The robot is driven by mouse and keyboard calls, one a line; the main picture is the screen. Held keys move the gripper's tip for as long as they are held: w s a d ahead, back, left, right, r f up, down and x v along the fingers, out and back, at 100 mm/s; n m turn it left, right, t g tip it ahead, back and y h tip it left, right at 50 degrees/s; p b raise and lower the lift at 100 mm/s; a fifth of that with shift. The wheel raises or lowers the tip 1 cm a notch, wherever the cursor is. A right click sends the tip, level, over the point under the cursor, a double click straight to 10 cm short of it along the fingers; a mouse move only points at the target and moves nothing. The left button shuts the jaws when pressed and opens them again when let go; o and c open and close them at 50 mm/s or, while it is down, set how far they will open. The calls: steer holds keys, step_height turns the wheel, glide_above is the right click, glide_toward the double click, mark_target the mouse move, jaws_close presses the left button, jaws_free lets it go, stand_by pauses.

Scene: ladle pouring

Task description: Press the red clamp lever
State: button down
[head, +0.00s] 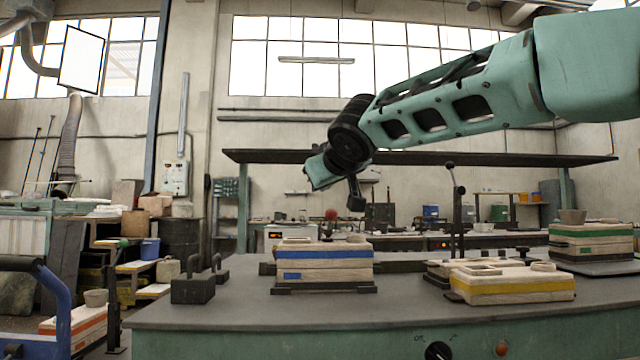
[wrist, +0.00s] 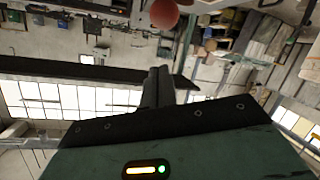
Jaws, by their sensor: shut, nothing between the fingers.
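The red ball knob (head: 331,214) of the clamp lever shows just above the blue-striped mould box (head: 322,264); its stem is largely hidden. In the wrist view the red knob (wrist: 163,14) is at the top edge, beyond the fingertips. My gripper (head: 356,203) hangs from the arm, slightly right of and a little above the knob in the head view. A gap shows between them in both views, and I cannot tell the depth. Its two dark fingers (wrist: 159,86) are together and empty in the wrist view.
A black-knobbed upright lever (head: 454,190) stands right of the red knob, behind a yellow-striped box (head: 512,283). A green-striped box (head: 590,241) sits at the far right. Dark weights with handles (head: 193,289) stand at left. The front of the grey bench (head: 330,308) is clear.

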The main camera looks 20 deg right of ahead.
steer(key=shift+t, duration=0.8)
steer(key=f+b, duration=0.1)
steer(key=b, duration=0.2)
steer(key=s+f+b, duration=0.1)
steer(key=f+b, duration=0.1)
steer(key=b, duration=0.2)
steer(key=s+f+b, duration=0.1)
steer(key=b, duration=0.3)
steer(key=shift+a+f, duration=0.2)
steer(key=shift+f, duration=0.2)
steer(key=shift+b, duration=0.35)
